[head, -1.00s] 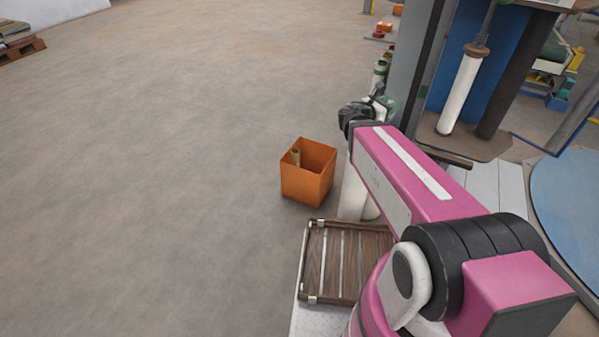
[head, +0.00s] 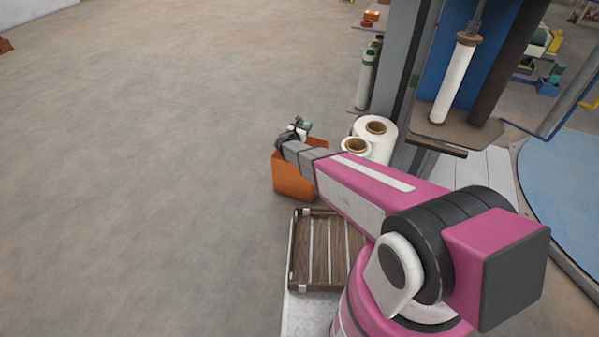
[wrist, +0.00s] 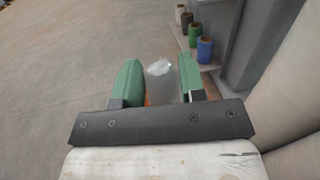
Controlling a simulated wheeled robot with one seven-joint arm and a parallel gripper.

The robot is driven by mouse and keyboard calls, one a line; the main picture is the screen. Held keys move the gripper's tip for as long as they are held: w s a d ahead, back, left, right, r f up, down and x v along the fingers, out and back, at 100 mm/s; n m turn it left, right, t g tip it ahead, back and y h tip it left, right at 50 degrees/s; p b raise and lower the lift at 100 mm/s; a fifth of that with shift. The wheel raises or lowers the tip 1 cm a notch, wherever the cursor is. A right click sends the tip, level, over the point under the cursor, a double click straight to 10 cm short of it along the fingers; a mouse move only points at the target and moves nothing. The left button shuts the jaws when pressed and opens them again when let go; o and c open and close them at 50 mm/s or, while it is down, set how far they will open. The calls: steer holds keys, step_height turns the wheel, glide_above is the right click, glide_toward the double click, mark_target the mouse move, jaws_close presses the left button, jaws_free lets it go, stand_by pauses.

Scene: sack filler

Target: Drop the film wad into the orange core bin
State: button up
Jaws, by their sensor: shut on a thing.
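The film wad (wrist: 160,68), a pale translucent scrap, sits between the green fingers of my gripper (wrist: 158,80) in the wrist view. The fingers are shut on it. In the head view my gripper (head: 299,128) is over the orange core bin (head: 291,181). My arm hides the bin's right part and most of its opening, so I cannot tell the gripper's exact height above it. In the wrist view a sliver of orange (wrist: 147,99) shows behind the wad.
White film rolls (head: 377,135) stand just right of the bin. A slatted wooden tray (head: 314,252) lies in front of it. A grey column (head: 401,75) rises farther right. Several coloured rolls (wrist: 205,49) stand at the wrist view's upper right. The floor to the left is clear.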

steer(key=shift+w+a+f, duration=0.1)
steer(key=shift+a+f, duration=0.15)
steer(key=shift+f, duration=0.2)
steer(key=shift+w+a+f, duration=0.1)
steer(key=shift+a+f, duration=0.15)
steer(key=shift+f, duration=0.2)
step_height(320, 180, down, 6)
steer(key=shift+r, duration=0.1)
steer(key=o, duration=1)
steer(key=shift+s, duration=0.1)
steer(key=v, duration=1)
steer(key=shift+s+a, duration=0.1)
steer(key=shift+s, duration=0.2)
